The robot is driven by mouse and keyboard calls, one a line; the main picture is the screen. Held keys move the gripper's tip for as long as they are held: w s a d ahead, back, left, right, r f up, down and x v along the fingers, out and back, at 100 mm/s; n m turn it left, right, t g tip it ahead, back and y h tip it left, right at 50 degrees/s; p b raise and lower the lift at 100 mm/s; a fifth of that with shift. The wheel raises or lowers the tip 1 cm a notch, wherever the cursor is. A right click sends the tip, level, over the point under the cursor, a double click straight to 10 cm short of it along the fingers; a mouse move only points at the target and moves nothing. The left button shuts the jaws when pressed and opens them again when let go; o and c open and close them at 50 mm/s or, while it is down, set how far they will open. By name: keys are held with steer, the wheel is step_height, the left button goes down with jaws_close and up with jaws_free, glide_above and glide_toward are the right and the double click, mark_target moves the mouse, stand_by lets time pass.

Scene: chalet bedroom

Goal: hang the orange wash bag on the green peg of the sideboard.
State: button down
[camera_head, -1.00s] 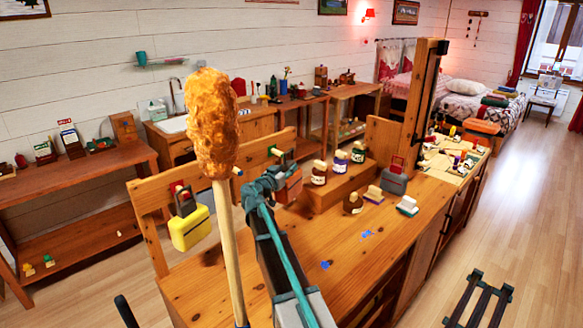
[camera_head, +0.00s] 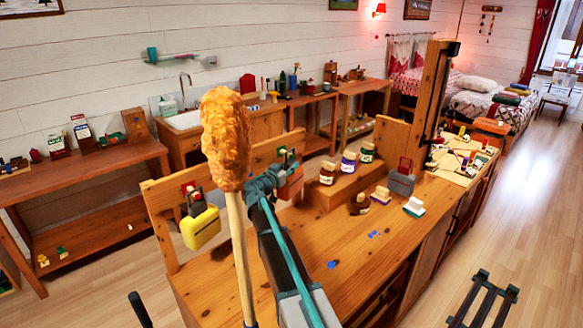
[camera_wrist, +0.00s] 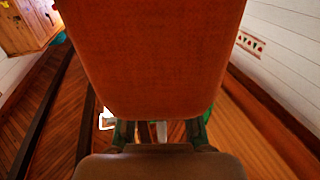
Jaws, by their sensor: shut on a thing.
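The orange wash bag (camera_head: 292,184) is at the tip of my gripper (camera_head: 268,182), in front of the sideboard's back rail (camera_head: 165,190). In the wrist view its orange-brown side (camera_wrist: 155,60) fills the upper middle, and my gripper (camera_wrist: 160,132) is shut on it below. The green peg (camera_head: 283,152) shows on the rail just above and behind the bag. A gap or contact between the bag's loop and the peg cannot be made out. A yellow bag (camera_head: 201,228) hangs by the red peg (camera_head: 188,187) at the left.
A fuzzy orange duster (camera_head: 226,135) on a stick stands in the foreground and hides part of the rail. Several jars (camera_head: 348,162) stand on a wooden step, with a grey caddy (camera_head: 401,180) to their right.

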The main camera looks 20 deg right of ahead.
steer(key=shift+w+a+f+b, duration=0.15)
steer(key=shift+w+f+b, duration=0.25)
steer(key=shift+b, duration=1.35)
steer(key=c, duration=0.8)
jaws_free()
steer(key=shift+c, duration=0.2)
steer(key=shift+a, duration=0.1)
